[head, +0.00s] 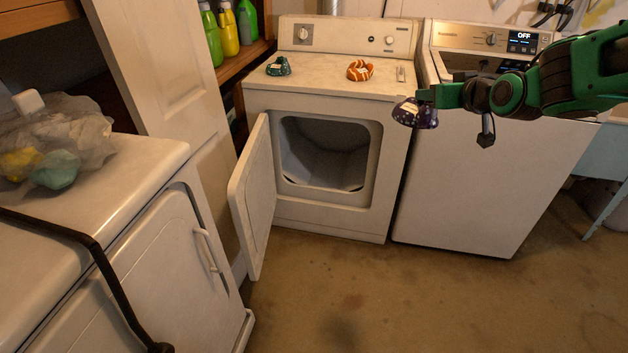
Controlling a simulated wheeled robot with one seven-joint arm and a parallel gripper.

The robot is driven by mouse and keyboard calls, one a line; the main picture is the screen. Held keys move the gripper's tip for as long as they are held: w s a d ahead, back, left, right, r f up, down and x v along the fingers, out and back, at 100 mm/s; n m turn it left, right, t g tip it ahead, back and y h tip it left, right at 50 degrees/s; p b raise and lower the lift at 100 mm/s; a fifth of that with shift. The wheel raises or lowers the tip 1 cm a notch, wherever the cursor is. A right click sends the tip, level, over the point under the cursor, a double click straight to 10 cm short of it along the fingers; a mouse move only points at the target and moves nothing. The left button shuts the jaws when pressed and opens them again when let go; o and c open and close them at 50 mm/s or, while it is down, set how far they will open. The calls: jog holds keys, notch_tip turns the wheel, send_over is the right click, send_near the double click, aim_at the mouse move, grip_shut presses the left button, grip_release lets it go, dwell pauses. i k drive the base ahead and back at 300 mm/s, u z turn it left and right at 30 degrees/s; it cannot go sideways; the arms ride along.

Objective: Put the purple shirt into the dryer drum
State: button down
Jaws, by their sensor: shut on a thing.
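The purple shirt (408,114) is a small dark purple bundle with light spots. My gripper (424,97) is shut on it and holds it in the air, in front of the right front edge of the dryer top. The dryer (355,216) is white, and its door (257,200) stands open to the left. The dryer drum (325,155) is open to view and looks empty. In the picture the shirt is up and to the right of the drum opening. The fingertips are partly hidden by the shirt.
A teal bundle (279,66) and an orange striped bundle (360,70) lie on the dryer top. A washer (480,190) stands right of the dryer. A white appliance (150,250) with a plastic bag (60,140) is at left. The floor before the dryer is clear.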

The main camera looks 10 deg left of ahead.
aim_at(328, 184)
jog(key=u, duration=0.55)
jog(key=i, duration=1)
jog(key=z, duration=0.05)
